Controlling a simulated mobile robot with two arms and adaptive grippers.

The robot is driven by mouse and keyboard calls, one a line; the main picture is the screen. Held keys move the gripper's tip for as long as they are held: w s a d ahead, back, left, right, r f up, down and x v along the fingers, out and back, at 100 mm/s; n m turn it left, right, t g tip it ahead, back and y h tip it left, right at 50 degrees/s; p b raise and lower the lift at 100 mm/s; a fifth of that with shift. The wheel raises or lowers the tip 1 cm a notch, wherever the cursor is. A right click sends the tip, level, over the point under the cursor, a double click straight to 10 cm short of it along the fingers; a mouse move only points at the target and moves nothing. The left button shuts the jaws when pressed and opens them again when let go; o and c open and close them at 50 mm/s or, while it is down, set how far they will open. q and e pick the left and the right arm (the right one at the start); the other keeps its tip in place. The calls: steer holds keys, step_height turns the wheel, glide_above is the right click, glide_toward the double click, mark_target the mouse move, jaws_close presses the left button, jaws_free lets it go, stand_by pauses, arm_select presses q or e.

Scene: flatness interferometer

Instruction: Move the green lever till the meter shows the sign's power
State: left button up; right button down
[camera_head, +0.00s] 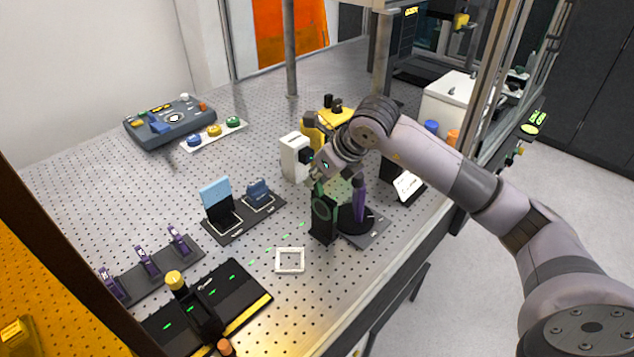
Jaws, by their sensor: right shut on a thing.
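My right gripper (319,178) reaches in from the right and is shut at the top of the green lever. The green lever (333,194) stands on a black block with a green ring (324,214), and the gripper hides part of it. Beside it a purple post (359,197) rises from a round black base. A small tilted white panel with dark marks (408,186) stands to the right, behind my arm; its text is too small to read. I cannot tell which device is the meter, and no reading is legible. My left gripper is not in view.
A white-and-black box (295,157) and yellow parts (334,116) stand close behind the gripper. A grey control box (170,121) and coloured knobs (214,131) are at the back left.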

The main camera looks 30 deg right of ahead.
steer(key=c, duration=1.6)
jaws_free()
steer(key=v, duration=1.2)
steer(key=shift+f, duration=0.1)
